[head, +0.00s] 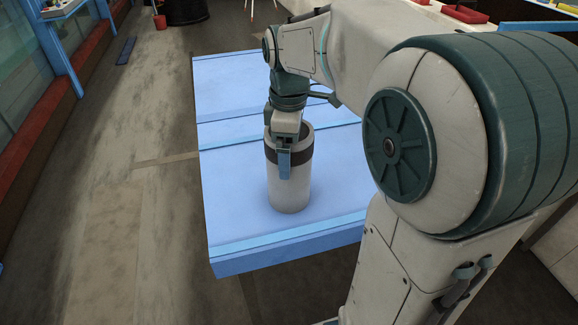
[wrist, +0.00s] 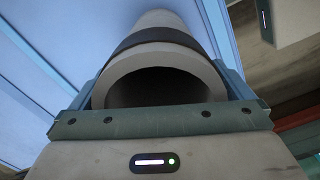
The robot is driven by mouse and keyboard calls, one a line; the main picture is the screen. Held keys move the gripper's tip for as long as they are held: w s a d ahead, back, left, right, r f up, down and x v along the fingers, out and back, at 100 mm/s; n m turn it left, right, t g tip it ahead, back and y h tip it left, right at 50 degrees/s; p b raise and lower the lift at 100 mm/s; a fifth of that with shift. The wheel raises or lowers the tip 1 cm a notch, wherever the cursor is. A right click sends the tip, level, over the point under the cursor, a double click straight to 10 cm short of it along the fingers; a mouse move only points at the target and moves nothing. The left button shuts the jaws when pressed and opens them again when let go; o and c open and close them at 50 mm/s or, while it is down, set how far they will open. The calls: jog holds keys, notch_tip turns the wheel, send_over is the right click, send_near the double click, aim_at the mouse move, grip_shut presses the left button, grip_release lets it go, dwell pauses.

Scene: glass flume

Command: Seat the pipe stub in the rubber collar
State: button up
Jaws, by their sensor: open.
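The pipe stub (head: 289,188), a pale grey hollow cylinder with a dark band near its top, stands upright on the blue bench. My gripper (head: 288,155) is at its upper end, pointing down, with one blue finger outside the near wall; the other finger is hidden. In the wrist view the open end of the pipe stub (wrist: 165,62) lies between the two fingers of my gripper (wrist: 160,84), one on each side. The jaws are open; whether either finger touches the wall I cannot tell. I cannot make out a separate rubber collar in either view.
The blue bench (head: 235,185) has raised strips across it and bare room left of and behind the stub. A floor walkway (head: 130,200) runs along the left beside a glass wall with blue posts (head: 62,50). A black bin (head: 186,10) stands far back.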

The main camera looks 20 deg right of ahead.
jog(key=c, duration=1.3)
jog(key=shift+c, duration=0.7)
jog(key=shift+r, duration=0.15)
